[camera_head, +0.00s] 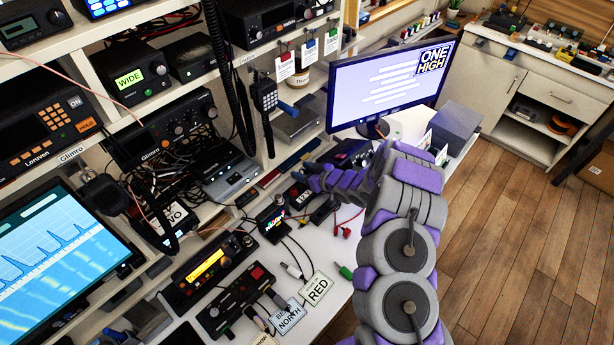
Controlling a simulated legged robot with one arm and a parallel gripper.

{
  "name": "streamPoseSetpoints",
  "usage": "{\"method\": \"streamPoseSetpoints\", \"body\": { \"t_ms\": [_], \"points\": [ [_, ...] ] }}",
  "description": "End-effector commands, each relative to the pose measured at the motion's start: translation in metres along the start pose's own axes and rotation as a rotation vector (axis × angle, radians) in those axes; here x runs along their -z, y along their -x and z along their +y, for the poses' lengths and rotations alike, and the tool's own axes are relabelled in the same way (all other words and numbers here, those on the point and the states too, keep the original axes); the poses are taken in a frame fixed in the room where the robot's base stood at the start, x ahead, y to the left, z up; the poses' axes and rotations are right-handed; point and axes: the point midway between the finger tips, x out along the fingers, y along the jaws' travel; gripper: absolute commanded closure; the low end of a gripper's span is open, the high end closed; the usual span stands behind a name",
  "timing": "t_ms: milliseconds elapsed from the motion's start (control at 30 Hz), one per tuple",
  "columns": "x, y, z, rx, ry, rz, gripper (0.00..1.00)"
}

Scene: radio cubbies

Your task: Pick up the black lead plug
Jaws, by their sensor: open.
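My arm reaches in from the lower right, and my gripper (304,178) is over the back of the white desk, in front of the shelves. It is open; its fingers are small and partly hidden by my arm. I cannot single out the black lead plug with certainty. Thin black leads (298,242) run over the desk from a small black device with a lit screen (272,217). A white plug (292,270), a green plug (344,271) and a red plug (345,232) lie at the leads' ends. My arm hides part of the desk to the right.
Radios fill the shelves at left, including one with an orange display (208,267). Tags reading RED (316,288) and NORTH (289,316) lie near the desk's front. A monitor (390,88) stands behind my arm. A coiled black cord (222,80) hangs from the shelf. Wooden floor (510,230) is open at right.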

Motion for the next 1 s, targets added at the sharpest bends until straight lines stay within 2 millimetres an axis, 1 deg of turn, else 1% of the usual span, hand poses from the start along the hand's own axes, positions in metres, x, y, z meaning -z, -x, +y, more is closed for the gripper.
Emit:
{"method": "streamPoseSetpoints", "body": {
  "t_ms": [233, 267, 767, 800, 1000],
  "points": [
    [0.0, -0.0022, 0.0, 0.001, 0.0, 0.0, 0.49],
    [0.0, -0.0021, 0.0, 0.001, 0.0, 0.0, 0.51],
    [0.0002, -0.0018, 0.0005, 0.0, 0.001, 0.001, 0.99],
    [0.0002, -0.0018, 0.0006, 0.0, 0.001, 0.001, 1.0],
    [0.0002, -0.0018, 0.0006, 0.0, 0.001, 0.001, 1.0]
  ]
}}
